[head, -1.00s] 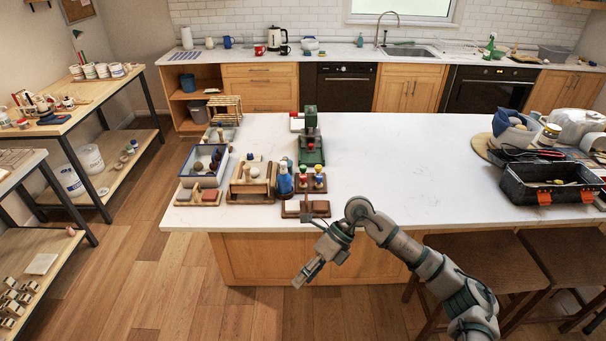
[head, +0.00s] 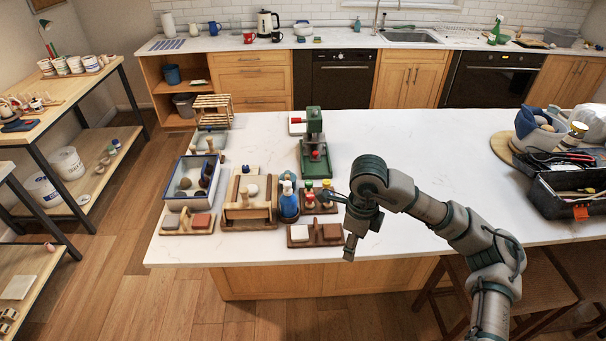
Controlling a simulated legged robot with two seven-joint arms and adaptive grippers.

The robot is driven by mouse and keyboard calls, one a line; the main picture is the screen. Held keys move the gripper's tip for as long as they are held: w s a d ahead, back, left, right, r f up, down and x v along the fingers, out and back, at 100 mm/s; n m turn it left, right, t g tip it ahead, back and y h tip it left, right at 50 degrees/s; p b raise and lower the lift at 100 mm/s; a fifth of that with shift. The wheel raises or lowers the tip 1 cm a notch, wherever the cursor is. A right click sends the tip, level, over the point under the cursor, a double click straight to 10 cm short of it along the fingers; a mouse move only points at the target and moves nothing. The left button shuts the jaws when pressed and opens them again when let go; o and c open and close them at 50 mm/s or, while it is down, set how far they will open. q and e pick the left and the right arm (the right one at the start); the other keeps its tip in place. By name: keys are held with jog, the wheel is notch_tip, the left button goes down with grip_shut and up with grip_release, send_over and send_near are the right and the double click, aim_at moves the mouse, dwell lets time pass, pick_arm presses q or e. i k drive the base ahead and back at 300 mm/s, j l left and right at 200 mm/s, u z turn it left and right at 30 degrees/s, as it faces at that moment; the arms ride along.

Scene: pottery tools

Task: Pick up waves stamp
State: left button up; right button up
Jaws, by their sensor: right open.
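I cannot tell which piece is the waves stamp; no wave pattern is readable at this size. Candidates on the white island are a wooden holder with brown blocks (head: 315,236) at the front edge, and a rack of small stamps with red, yellow and green knobs (head: 318,203) just behind it. Another wooden holder with a reddish block (head: 188,224) lies at the front left. My right gripper (head: 340,222) is open and empty, just right of the brown-block holder and the knobbed rack, its fingers partly over them. My left gripper is out of view.
A blue-rimmed tray (head: 176,204) and a green press (head: 315,150) stand behind. A black toolbox (head: 561,207) is at right. The island's middle is clear.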

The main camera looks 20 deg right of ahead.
aim_at(309, 184)
jog(key=i, duration=1.25)
